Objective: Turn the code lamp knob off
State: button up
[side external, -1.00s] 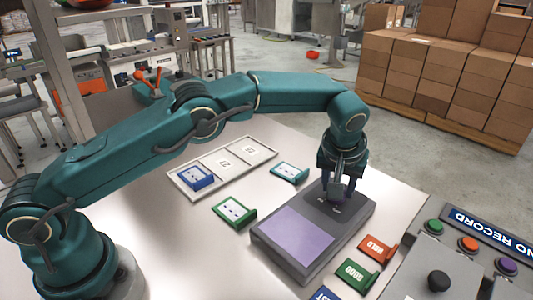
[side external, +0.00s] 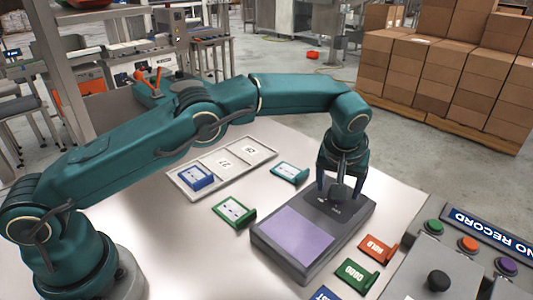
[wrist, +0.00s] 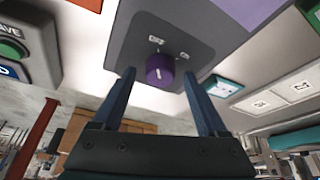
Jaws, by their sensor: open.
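The code lamp knob (wrist: 160,69) is round and purple with a short white mark on its face. In the side view the knob (side external: 339,192) looks dark and sits at the far end of a grey box with a lilac panel (side external: 298,238). Two small labels (wrist: 156,40) lie by the knob; I cannot read them, nor tell which setting the mark shows. My gripper (side external: 340,182) points down over the knob, open and empty. In the wrist view my gripper (wrist: 161,74) has one finger on each side of the knob, with gaps.
A white tray (side external: 222,165) holds a blue-framed card (side external: 196,178). Green (side external: 234,212) and teal (side external: 290,173) cards lie beside the box. HOLD (side external: 377,249) and GOOD (side external: 357,275) tags lie to its right. A button panel (side external: 450,246) stands at the right edge.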

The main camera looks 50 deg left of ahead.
jog(key=shift+v, duration=2.6)
